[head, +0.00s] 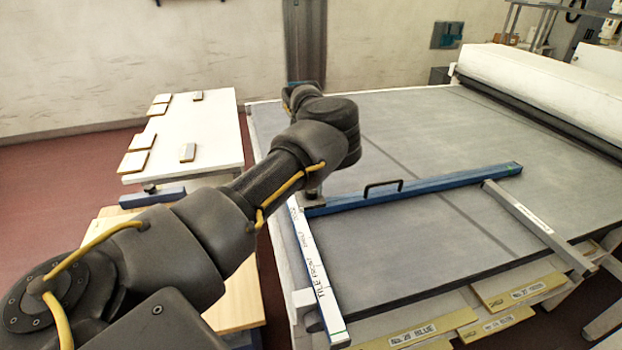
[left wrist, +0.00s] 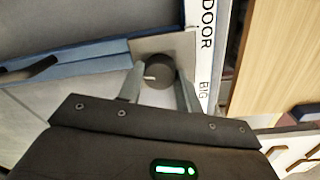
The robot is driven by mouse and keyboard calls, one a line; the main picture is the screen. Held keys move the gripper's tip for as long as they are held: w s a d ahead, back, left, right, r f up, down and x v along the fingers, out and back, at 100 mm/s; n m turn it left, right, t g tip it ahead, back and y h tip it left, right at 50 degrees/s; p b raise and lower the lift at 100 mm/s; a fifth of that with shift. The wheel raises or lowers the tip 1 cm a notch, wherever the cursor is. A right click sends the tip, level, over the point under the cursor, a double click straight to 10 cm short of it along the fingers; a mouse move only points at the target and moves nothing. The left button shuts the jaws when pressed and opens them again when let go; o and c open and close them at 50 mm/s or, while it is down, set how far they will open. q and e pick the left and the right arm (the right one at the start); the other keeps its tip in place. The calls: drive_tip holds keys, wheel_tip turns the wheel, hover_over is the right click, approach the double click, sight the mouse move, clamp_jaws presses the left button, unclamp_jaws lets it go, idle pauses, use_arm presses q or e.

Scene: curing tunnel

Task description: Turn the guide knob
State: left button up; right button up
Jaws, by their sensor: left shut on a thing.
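The guide knob (left wrist: 155,73) is a dark round knob with a pale pointer mark, set on a grey plate in the left wrist view. The pointer points left in that view. My left gripper (left wrist: 158,84) is shut on the knob, with one finger on each side of it. In the head view my left forearm and wrist hide the knob. The blue guide bar (head: 440,184) with a black handle (head: 383,188) lies across the grey belt. A white lettered rail (head: 318,268) runs along the belt's near left side; its lettering DOOR and BIG shows beside the knob in the left wrist view.
The grey belt (head: 420,130) runs toward a white roller cover (head: 540,85) at the right. A grey bar (head: 535,225) lies at the belt's near right edge. Labelled boards (head: 430,330) sit below the front edge. A white table (head: 205,130) with several tiles stands left.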

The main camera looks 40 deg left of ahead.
use_arm(q)
drive_tip(key=shift+m+p, duration=1.05)
drive_tip(key=shift+m, duration=0.05)
use_arm(e)
drive_tip(key=shift+r, duration=1.45)
drive_tip(key=shift+a, duration=0.2)
use_arm(q)
drive_tip(key=o, duration=1)
wheel_tip(320, 180, up, 11)
drive_tip(key=b, duration=0.1)
drive_tip(key=shift+a, duration=0.3)
use_arm(e)
drive_tip(key=shift+d+f, duration=0.2)
drive_tip(key=shift+f, duration=0.45)
use_arm(q)
drive_tip(key=shift+s+f, duration=0.1)
